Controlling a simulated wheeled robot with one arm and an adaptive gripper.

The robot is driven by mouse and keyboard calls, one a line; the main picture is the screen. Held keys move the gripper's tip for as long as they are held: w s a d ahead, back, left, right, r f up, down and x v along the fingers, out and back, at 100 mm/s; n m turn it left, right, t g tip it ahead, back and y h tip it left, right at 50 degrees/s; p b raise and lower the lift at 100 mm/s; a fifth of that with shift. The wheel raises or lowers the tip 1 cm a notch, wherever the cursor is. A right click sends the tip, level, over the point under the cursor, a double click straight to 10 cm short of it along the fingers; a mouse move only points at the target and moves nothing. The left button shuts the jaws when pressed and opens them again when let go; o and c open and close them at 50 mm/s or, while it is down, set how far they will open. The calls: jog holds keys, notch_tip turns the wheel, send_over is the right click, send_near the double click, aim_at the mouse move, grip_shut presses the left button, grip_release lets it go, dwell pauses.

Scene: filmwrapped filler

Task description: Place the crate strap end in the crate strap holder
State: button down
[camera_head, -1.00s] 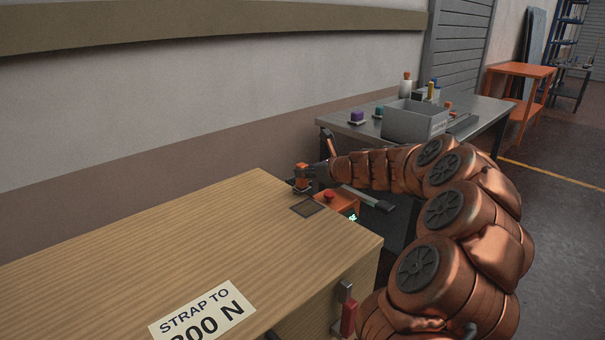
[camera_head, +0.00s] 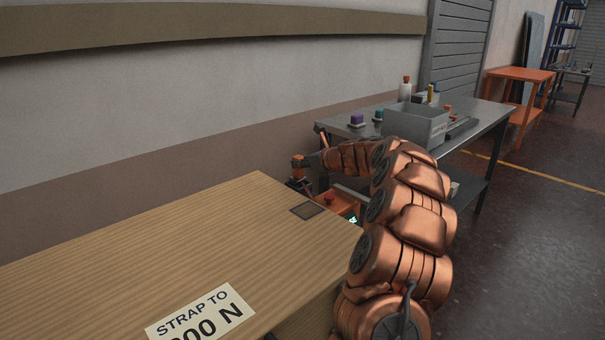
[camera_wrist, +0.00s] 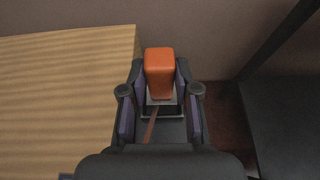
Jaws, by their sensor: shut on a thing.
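My gripper (camera_wrist: 160,92) is shut on an orange block, which I take to be the crate strap end (camera_wrist: 160,72). A thin brown strip shows between the fingers below the block. In the head view the orange block (camera_head: 298,161) is just past the far corner of the wooden crate (camera_head: 190,235), with my gripper (camera_head: 304,163) at its right. In the wrist view the block is just right of the crate's edge (camera_wrist: 135,60), apart from its top. I cannot make out the crate strap holder for certain.
An orange-red device (camera_head: 338,202) with a red button and green display sits at the crate's right end, near a dark square patch (camera_head: 305,211). A metal table (camera_head: 470,130) with a grey bin (camera_head: 414,124) stands behind my arm. The wall runs close behind the crate.

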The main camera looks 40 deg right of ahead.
aim_at(301, 172)
notch_tip(301, 172, down, 4)
jog(key=shift+r+b, duration=0.25)
jog(key=shift+b, duration=0.35)
jog(key=shift+r, duration=0.1)
jog(key=c, duration=0.8)
grip_release()
jog(key=shift+c, duration=0.2)
jog(key=shift+s+r, duration=0.15)
jog(key=shift+s, duration=0.15)
jog(key=p+v, duration=0.3)
jog(key=v, duration=0.8)
jog(key=shift+s, duration=0.25)
